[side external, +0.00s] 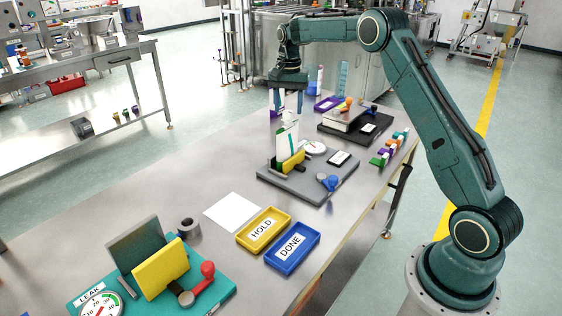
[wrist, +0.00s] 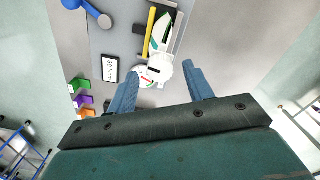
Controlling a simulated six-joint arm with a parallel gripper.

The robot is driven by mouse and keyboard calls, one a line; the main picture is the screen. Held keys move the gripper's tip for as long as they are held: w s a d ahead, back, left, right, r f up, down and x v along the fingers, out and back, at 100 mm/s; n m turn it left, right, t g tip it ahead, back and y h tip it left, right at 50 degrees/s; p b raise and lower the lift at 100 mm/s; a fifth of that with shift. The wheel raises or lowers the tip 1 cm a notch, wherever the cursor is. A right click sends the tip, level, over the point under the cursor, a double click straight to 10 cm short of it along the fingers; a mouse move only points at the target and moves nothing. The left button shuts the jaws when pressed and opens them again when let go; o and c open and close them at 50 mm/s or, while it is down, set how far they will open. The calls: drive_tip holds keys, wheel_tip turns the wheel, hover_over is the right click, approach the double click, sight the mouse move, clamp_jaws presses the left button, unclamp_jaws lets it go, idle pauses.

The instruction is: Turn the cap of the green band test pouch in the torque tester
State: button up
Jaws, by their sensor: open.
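In the side external view, a white pouch with a green band (side external: 288,139) stands upright in the torque tester (side external: 296,187), a grey plate with a yellow clamp (side external: 292,163). A round white dial (side external: 313,147) is beside it. My gripper (side external: 285,104) is above the pouch, pointing down, its fingers apart around the level of the pouch's top. In the wrist view, my gripper (wrist: 160,78) is open, with the pouch (wrist: 160,32) and white round parts between and beyond the blue fingers.
A blue-handled lever (side external: 328,182) and a small display (side external: 340,158) are on the tester plate. A yellow HOLD tray (side external: 264,231) and blue DONE tray (side external: 292,246) lie nearer. A teal LEAK station (side external: 205,295) is at front left. Coloured blocks (side external: 380,158) line the right edge.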

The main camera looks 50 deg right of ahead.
drive_tip(key=shift+f, duration=0.7)
drive_tip(key=c, duration=1)
drive_tip(key=shift+m, duration=0.3)
drive_tip(key=o, duration=1)
drive_tip(key=shift+r, duration=0.2)
